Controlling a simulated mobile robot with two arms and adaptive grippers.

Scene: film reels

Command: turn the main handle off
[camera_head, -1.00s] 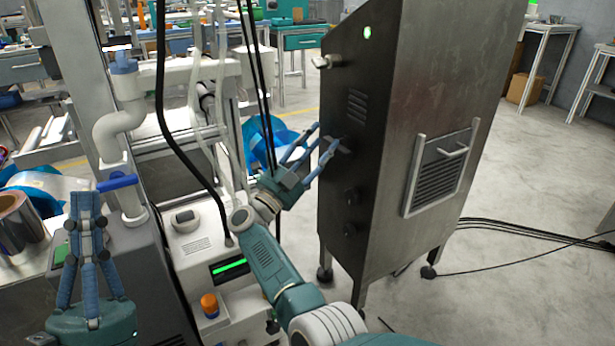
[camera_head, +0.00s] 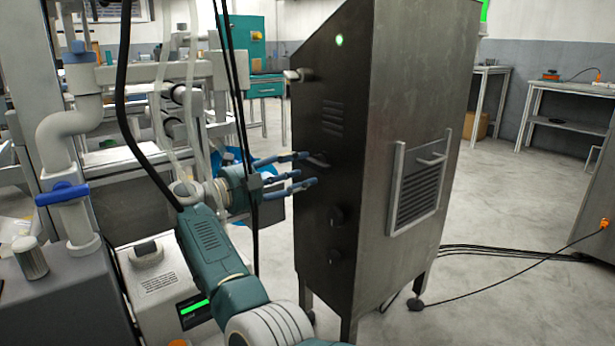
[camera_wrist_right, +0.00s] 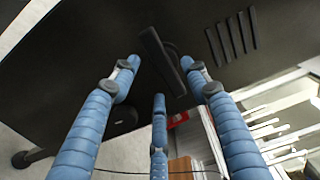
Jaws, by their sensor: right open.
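A dark metal cabinet (camera_head: 335,120) stands in the middle of the head view with a green light near its top. A black main handle (camera_head: 318,160) sits on its dark front, partly hidden by my fingers. In the right wrist view the handle (camera_wrist_right: 161,62) is a black bar, slanted in the picture, lying between my fingertips. My right gripper (camera_head: 306,170) is open, its blue fingers pointing at the handle. The fingers (camera_wrist_right: 160,80) spread around the bar in the wrist view; I cannot tell whether they touch it. My left gripper is not in view.
A pipe with a blue valve (camera_head: 62,194) stands at left. Floor right of the cabinet is mostly clear, with cables.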

